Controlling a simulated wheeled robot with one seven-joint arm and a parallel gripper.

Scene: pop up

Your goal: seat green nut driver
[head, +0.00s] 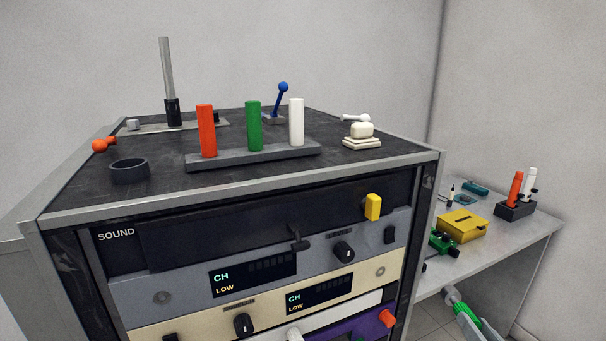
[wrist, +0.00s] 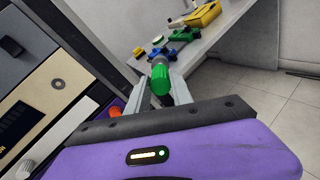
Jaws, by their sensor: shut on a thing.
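My gripper (head: 470,324) is at the lower right of the head view, below the side table's front edge. It is shut on the green nut driver (head: 463,308), whose grey end points up and left. In the wrist view the driver's ribbed green handle (wrist: 160,80) sits between my two grey fingers (wrist: 163,92), with the grey end pointing away toward the table. A dark block (head: 515,211) at the table's far right holds an orange driver (head: 515,188) and a white driver (head: 529,182) upright. Whether it has a free hole is too small to tell.
The side table (head: 500,257) also carries a yellow box (head: 461,225), a green tool (head: 443,241) and small teal pieces. The equipment rack (head: 120,235) stands at left, with knobs sticking out of its front. Open floor lies right of the table in the wrist view.

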